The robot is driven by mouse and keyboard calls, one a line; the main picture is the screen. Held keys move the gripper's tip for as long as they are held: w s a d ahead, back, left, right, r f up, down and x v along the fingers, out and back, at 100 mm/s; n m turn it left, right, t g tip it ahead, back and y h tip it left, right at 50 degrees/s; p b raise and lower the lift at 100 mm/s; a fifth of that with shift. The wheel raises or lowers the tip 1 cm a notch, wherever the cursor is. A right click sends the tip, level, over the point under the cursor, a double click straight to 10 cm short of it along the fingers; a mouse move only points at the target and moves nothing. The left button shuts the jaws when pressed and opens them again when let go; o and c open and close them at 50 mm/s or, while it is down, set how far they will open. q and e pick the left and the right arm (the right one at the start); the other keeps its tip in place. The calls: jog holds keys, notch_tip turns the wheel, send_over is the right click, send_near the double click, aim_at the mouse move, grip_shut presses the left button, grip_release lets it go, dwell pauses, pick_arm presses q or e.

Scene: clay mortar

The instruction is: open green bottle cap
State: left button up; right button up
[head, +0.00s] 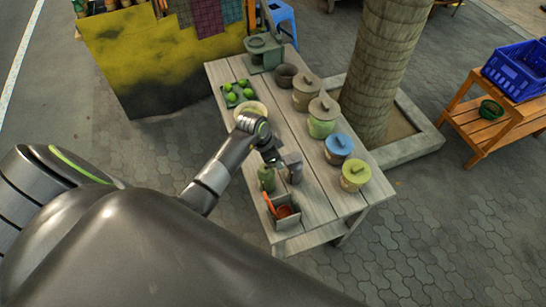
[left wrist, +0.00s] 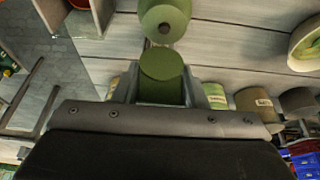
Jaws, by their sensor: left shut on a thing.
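The green bottle (head: 266,178) stands upright near the front left of the wooden table. In the left wrist view the bottle (left wrist: 163,15) shows at the top edge, with a dark round opening in its top. My left gripper (head: 280,160) is over the table, close to the right of the bottle. In the left wrist view it is shut on a green cylindrical cap (left wrist: 162,66), which sits between the two fingers and apart from the bottle's opening. The cap cannot be made out in the head view. My right gripper is not in view.
An open box (head: 284,212) with orange-red things stands at the table's front. A green tray (head: 237,95) of green fruit and a cream bowl (head: 250,109) lie behind. A tree trunk (head: 385,65) stands right of the table.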

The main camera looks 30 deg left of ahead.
pick_arm(q)
jog(key=shift+w+d+f+g+y, duration=0.1)
jog(key=shift+w+d+g+y, duration=0.05)
jog(key=shift+g+y, duration=0.25)
dwell(0.4)
jog(key=o, duration=0.6)
jog(key=shift+o, duration=0.2)
